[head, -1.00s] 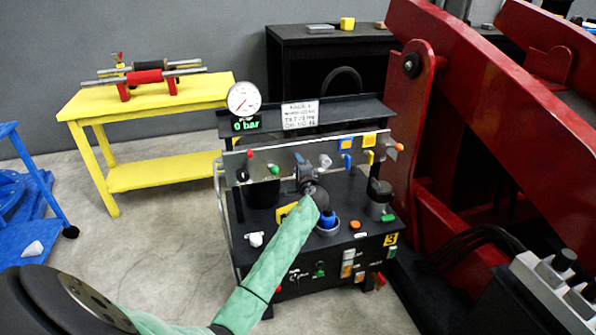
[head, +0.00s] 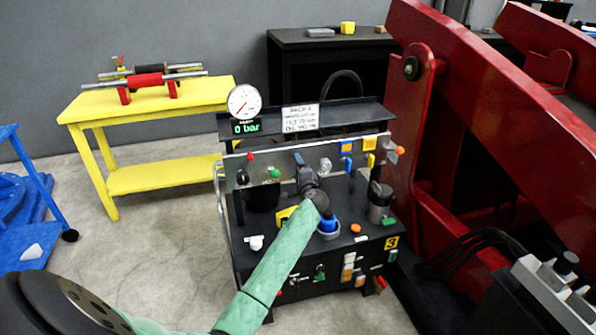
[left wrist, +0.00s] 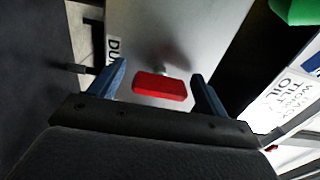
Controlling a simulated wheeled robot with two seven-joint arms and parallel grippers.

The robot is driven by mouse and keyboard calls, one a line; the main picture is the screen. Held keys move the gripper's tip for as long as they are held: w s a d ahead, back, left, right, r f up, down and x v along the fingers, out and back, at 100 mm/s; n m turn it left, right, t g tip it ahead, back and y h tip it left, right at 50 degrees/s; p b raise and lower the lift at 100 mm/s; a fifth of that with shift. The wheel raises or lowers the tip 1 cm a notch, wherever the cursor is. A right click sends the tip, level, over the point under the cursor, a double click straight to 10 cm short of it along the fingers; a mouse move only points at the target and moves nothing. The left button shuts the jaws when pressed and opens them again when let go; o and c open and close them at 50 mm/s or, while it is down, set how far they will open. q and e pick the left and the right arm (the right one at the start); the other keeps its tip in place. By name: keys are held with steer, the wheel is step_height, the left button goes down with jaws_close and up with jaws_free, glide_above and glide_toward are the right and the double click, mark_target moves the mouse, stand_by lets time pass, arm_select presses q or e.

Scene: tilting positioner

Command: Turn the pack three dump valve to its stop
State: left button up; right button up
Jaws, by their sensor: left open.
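The pack three unit (head: 375,254) is a black bench with a yellow "3" plate and a grey upright panel (head: 233,172). My left gripper (head: 303,168) is in front of the middle of this panel. In the left wrist view its two blue fingers (left wrist: 158,72) are open and apart. A red valve handle (left wrist: 160,87) shows between them on a short stem, lying roughly crosswise, with a gap on either side. A label starting "DU" (left wrist: 113,48) is beside it, partly hidden by the left finger. In the head view my gripper hides this handle. My right gripper is not in view.
A dial gauge (head: 244,101) above the panel has a display reading 0 bar. Other coloured handles, a blue-topped canister (head: 328,226) and a grey cup (head: 380,206) crowd the unit. A red machine arm (head: 480,110) stands close on the right. A yellow table (head: 150,178) is at left.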

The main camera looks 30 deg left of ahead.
arm_select(q)
steer(key=shift+s+d+f, duration=0.1)
steer(key=shift+s+d, duration=0.2)
steer(key=shift+d, duration=0.1)
steer(key=v, duration=0.6)
steer(key=shift+s+d+b, duration=0.25)
steer(key=shift+b, duration=0.05)
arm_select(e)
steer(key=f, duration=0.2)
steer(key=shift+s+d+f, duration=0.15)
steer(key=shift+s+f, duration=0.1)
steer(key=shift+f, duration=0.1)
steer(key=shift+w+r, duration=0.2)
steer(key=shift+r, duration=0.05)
